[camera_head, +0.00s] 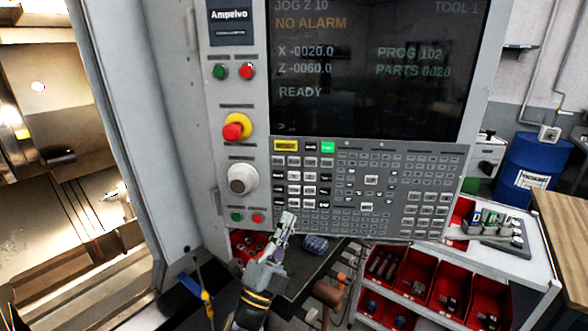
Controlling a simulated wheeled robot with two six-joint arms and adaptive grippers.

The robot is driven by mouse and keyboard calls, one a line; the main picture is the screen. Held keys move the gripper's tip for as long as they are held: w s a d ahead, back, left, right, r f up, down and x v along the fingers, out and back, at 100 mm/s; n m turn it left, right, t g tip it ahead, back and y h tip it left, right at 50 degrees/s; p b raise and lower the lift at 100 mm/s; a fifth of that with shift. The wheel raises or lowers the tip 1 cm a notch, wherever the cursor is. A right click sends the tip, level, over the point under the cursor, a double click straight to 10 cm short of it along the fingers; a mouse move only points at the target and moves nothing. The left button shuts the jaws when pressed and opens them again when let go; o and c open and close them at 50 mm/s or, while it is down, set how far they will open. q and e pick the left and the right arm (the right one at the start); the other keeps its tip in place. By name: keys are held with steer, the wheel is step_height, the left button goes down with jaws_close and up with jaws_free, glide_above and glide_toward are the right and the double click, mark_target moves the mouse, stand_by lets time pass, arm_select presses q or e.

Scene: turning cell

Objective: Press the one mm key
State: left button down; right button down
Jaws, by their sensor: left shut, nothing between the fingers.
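The control panel's grey keypad (400,195) sits below the dark screen (375,70), which reads "JOG Z 10", "NO ALARM" and "READY". Rows of white and dark keys (294,176) fill its left part. The key labels are too small to read, so I cannot tell which is the one mm key. My left gripper (288,218) is shut and empty, its tips at the keypad's lower left edge, just below the left keys. I cannot tell whether the tips touch the panel. My right gripper is not in view.
Left of the keypad are a grey knob (243,179), a red emergency stop (233,131), and green and red buttons (247,72). Below stands a cart with red bins (447,290). A blue barrel (531,165) stands at the right. The open machine interior is at the left.

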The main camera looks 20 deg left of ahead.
mark_target(294, 190)
arm_select(q)
steer(key=shift+w+r, duration=0.1)
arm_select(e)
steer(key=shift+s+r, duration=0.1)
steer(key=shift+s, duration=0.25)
